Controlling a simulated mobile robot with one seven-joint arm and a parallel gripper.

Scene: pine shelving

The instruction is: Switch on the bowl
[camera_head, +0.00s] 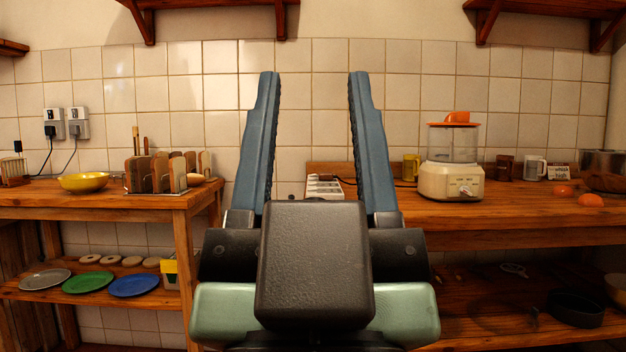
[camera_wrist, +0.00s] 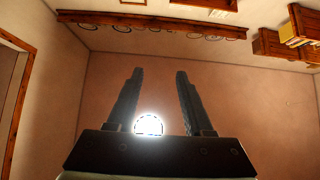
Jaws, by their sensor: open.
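A yellow bowl (camera_head: 84,182) sits on the left wooden counter, near its back, below two wall sockets. A food processor (camera_head: 453,160) with a cream base, clear bowl and orange lid stands on the right counter; a control knob shows on its front. My gripper (camera_head: 314,76) is raised in the middle of the head view, fingers pointing up, open and empty, apart from both counters.
A rack with wooden boards (camera_head: 160,172) stands on the left counter. A white power strip (camera_head: 325,187) lies behind my gripper. Plates (camera_head: 89,282) lie on the lower left shelf. The right counter's front is clear.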

